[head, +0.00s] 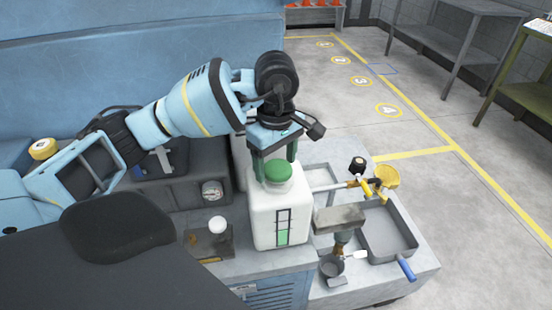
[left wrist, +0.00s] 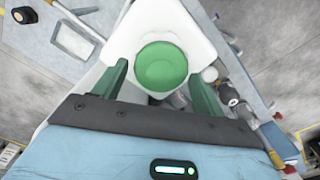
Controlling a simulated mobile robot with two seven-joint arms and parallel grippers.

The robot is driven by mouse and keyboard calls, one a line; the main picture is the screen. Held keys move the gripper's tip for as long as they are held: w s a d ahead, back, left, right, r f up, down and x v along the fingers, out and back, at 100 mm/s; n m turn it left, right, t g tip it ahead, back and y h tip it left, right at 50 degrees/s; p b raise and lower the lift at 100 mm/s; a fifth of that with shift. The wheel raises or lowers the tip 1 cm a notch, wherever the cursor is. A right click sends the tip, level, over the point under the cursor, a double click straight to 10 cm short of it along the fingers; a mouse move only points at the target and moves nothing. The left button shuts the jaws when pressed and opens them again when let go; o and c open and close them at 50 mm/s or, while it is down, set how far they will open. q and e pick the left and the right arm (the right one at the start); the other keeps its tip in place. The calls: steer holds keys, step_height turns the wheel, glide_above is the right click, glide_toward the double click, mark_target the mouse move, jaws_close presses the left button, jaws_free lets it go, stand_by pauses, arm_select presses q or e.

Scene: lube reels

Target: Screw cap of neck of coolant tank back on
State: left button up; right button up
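The coolant tank (head: 262,220) is a white block-shaped container with a green level gauge on its front, standing upright on the grey bench. A round green cap (head: 278,170) sits on top of the tank's pale neck (head: 280,186); how tightly it sits, I cannot tell. My left gripper (head: 275,158) points down over the cap. In the left wrist view, its green fingers (left wrist: 158,82) are apart on both sides of the cap (left wrist: 161,66), with gaps between, so it is open and holds nothing. The tank top (left wrist: 205,45) shows beneath. My right gripper is not in view.
Right of the tank are a grey tray (head: 388,235) with a blue handle, a grey block (head: 340,219) and a yellow-ended tool (head: 383,181). A gauge (head: 212,190) and a white knob (head: 217,225) are on the left. Open floor lies beyond the bench.

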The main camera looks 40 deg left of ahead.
arm_select(q)
steer(key=c, duration=0.8)
steer(key=m+b, duration=0.1)
steer(key=m, duration=0.1)
steer(key=shift+w+f+m, duration=0.1)
steer(key=shift+m, duration=0.2)
steer(key=shift+m+b, duration=0.3)
steer(key=shift+m, duration=1)
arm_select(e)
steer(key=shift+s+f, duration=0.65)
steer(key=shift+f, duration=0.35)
arm_select(q)
steer(key=m+b, duration=0.1)
steer(key=m, duration=0.1)
steer(key=shift+w+d+m, duration=0.1)
steer(key=shift+m, duration=0.2)
steer(key=shift+m+b, duration=0.4)
steer(key=shift+m, duration=0.9)
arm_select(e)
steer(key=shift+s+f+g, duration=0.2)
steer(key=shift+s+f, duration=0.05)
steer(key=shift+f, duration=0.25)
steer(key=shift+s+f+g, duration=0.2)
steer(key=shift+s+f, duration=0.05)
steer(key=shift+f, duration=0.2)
